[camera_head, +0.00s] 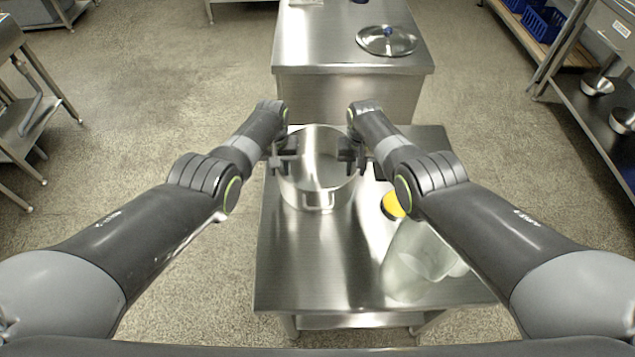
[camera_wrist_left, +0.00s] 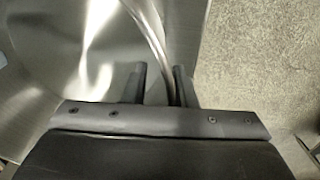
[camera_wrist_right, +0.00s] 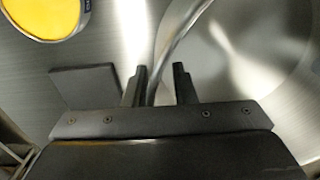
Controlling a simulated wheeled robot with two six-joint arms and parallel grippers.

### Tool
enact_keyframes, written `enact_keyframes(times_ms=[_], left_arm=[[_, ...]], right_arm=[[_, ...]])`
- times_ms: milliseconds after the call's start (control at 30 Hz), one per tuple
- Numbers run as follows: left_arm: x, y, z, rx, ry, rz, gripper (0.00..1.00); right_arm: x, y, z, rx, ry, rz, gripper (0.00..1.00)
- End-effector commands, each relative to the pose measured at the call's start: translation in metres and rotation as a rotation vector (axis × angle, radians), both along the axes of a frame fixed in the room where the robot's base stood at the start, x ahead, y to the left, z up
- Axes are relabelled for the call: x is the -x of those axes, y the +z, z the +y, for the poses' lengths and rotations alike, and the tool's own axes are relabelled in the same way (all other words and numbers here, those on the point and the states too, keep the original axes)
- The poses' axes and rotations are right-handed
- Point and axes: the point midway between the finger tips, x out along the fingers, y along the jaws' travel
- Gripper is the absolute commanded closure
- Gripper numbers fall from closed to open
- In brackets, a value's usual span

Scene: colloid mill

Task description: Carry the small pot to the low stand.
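A round, open steel pot (camera_head: 318,198) stands upright on a steel table (camera_head: 300,270) in the head view and looks empty. My left gripper (camera_head: 285,160) is at its left rim and my right gripper (camera_head: 350,160) at its right rim. In the left wrist view the rim passes between the left fingers (camera_wrist_left: 160,85), with a gap visible. In the right wrist view the rim passes between the right fingers (camera_wrist_right: 158,85), close to one of them, with a gap to the other. I cannot tell which piece of furniture is the low stand.
A yellow round item (camera_head: 393,206) and a clear container (camera_head: 425,255) are right of the pot. A dark flat piece (camera_wrist_right: 80,88) lies near my right gripper. A steel cabinet (camera_head: 330,45) behind bears a lid (camera_head: 386,42).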

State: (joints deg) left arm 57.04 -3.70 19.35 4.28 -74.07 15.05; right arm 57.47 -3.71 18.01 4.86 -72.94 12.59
Motion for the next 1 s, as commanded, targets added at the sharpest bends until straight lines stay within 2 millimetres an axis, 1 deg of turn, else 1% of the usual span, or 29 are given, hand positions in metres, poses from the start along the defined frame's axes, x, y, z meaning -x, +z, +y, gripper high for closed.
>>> enact_keyframes(times_ms=[367, 567, 800, 900, 1000], left_arm=[[0.000, 0.027, 0.000, 0.002, 0.001, -0.003, 0.76], [0.000, 0.056, 0.000, 0.001, 0.000, -0.004, 0.76], [0.000, 0.095, 0.000, 0.000, 0.000, -0.003, 0.76], [-0.001, 0.108, 0.000, 0.000, 0.000, -0.003, 0.76], [0.000, 0.114, 0.000, -0.001, 0.000, -0.001, 0.76]], right_arm=[[0.000, 0.000, 0.000, 0.000, 0.000, 0.001, 0.76], [0.000, 0.000, 0.000, 0.000, 0.000, 0.001, 0.76], [0.000, 0.000, 0.000, 0.000, 0.000, 0.001, 0.76], [0.000, 0.000, 0.000, 0.000, 0.000, 0.000, 0.76], [0.000, 0.000, 0.000, 0.000, 0.000, 0.000, 0.76]])
